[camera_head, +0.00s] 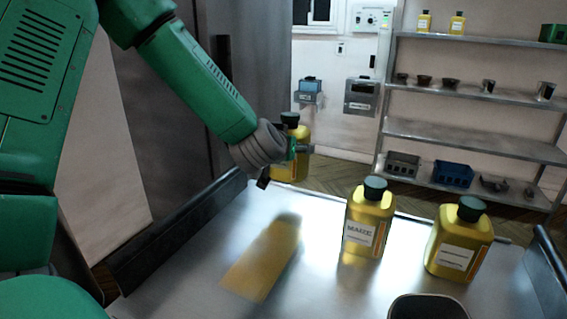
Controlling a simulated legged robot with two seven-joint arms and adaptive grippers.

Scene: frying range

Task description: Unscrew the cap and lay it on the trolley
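A yellow bottle (289,171) with a dark green cap (290,118) is at the far left of the steel trolley (222,225). It looks raised, as its golden reflection lies apart from it on the trolley top. My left gripper (287,160) is at this bottle's body, below the cap, and seems closed around it; the wrist hides part of the grip. The cap is on the bottle. Two more capped yellow bottles stand upright on the trolley, one labelled maize (366,226) in the middle and one (457,247) at the right. My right gripper is out of view.
A dark open container (428,307) sits at the trolley's near edge. Dark raised rails bound the trolley at left (170,240) and right (546,270). The left middle of the trolley top is bare. Wall shelves (470,142) with pots and bins stand beyond it.

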